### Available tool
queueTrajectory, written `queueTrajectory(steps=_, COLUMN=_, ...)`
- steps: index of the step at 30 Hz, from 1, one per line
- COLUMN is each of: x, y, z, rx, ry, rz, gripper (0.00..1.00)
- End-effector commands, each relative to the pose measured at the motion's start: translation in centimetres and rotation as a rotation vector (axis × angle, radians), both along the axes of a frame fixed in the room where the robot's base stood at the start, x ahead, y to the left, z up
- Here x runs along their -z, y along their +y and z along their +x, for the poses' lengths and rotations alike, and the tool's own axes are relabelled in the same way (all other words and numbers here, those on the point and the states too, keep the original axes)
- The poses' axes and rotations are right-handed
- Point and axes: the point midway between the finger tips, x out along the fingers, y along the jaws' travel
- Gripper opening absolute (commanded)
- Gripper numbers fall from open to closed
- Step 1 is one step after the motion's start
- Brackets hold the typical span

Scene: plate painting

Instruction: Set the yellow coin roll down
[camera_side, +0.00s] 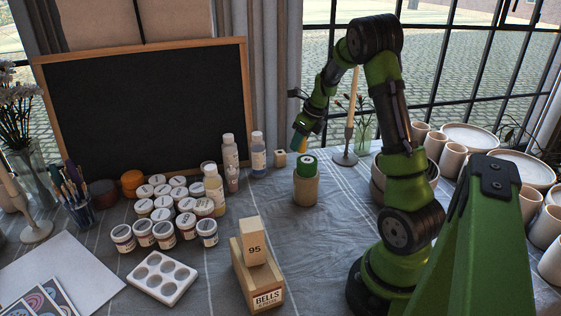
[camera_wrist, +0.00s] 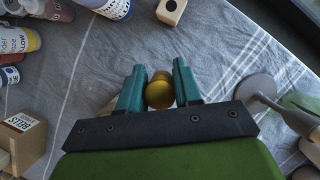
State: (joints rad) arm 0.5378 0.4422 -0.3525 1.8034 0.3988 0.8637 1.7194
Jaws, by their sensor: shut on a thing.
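The yellow coin roll (camera_wrist: 159,94) is between the two teal fingers of my gripper (camera_wrist: 159,88) in the wrist view, its round end facing the camera. My gripper is shut on it. In the side view my gripper (camera_side: 299,145) points down, above a beige round pot (camera_side: 305,189) with a green-topped roll (camera_side: 304,166) on or in it. A small yellow-orange patch shows at the fingertips there. The roll appears held in the air, apart from the pot. Its far end is hidden, and the green-topped roll cannot be made out in the wrist view.
A small wooden block (camera_side: 280,158) and a candle holder (camera_side: 346,157) stand near the pot. Paint jars (camera_side: 165,235) and bottles (camera_side: 229,155) stand to the left. Bare cloth lies right of the box.

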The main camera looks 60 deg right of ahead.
Motion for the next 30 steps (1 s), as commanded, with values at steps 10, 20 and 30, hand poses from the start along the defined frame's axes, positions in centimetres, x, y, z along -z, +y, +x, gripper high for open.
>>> queueTrajectory(steps=10, x=-0.1, y=-3.3, z=-2.0, rx=-0.063, ry=-0.020, rz=0.000, gripper=0.00)
queueTrajectory(steps=20, x=5.1, y=-3.2, z=-2.0, rx=-0.073, ry=-0.021, rz=-0.002, gripper=0.00)
queueTrajectory(steps=30, x=8.9, y=-3.2, z=-2.0, rx=-0.071, ry=-0.020, rz=-0.001, gripper=0.00)
